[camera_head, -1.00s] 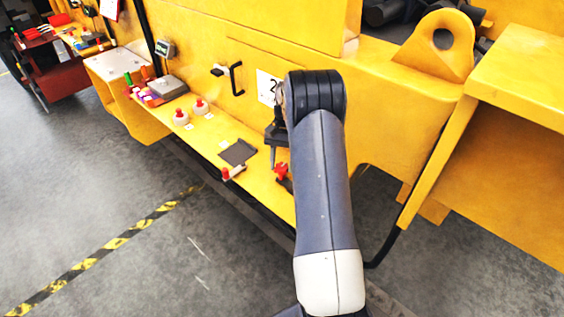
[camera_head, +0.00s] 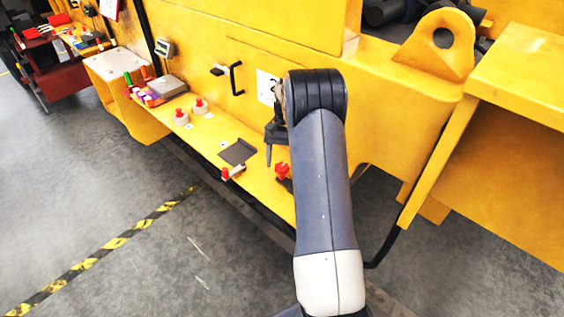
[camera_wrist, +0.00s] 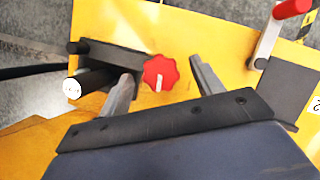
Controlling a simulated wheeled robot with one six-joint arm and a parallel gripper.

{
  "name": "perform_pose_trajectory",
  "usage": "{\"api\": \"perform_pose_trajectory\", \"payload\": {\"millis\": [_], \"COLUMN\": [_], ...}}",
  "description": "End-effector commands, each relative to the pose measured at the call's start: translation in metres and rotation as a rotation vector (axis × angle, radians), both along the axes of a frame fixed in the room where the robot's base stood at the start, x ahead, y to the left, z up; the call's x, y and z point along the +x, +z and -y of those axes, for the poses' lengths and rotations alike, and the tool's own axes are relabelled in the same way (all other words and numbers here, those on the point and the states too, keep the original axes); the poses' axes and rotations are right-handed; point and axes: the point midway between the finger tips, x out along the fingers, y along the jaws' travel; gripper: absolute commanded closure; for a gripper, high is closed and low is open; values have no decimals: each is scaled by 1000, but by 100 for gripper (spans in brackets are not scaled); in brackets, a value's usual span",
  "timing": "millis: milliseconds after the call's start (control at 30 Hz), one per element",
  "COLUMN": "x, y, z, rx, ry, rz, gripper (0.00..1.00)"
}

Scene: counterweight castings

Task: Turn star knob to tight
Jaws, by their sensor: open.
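The red star knob (camera_wrist: 154,66) sits on a dark bracket on the yellow ledge and carries a short white line on its face. In the wrist view it lies between my gripper's fingertips (camera_wrist: 161,66), which are spread apart with a gap on each side of it. I cannot tell how far the tips stand above it. In the head view the star knob (camera_head: 282,169) is at the lower right of my gripper (camera_head: 268,160); my arm hides part of the area. No tight mark is readable.
A red-handled lever (camera_wrist: 291,9) with a dark plate (camera_wrist: 289,90) stands to the right in the wrist view. A black cylinder (camera_wrist: 73,89) sticks out left of the knob. A black handle (camera_head: 237,78) is on the wall.

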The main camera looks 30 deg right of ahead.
Motion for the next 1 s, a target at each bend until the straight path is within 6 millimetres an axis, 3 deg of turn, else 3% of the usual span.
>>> {"api": "perform_pose_trajectory", "payload": {"millis": [300, 500, 1000], "x": [1, 0, 0], "y": [58, 86, 91], "z": [0, 0, 0], "rx": [-2, 0, 1], "ry": [-1, 1, 0], "rz": [5, 2, -1], "gripper": [37, 37, 37]}}
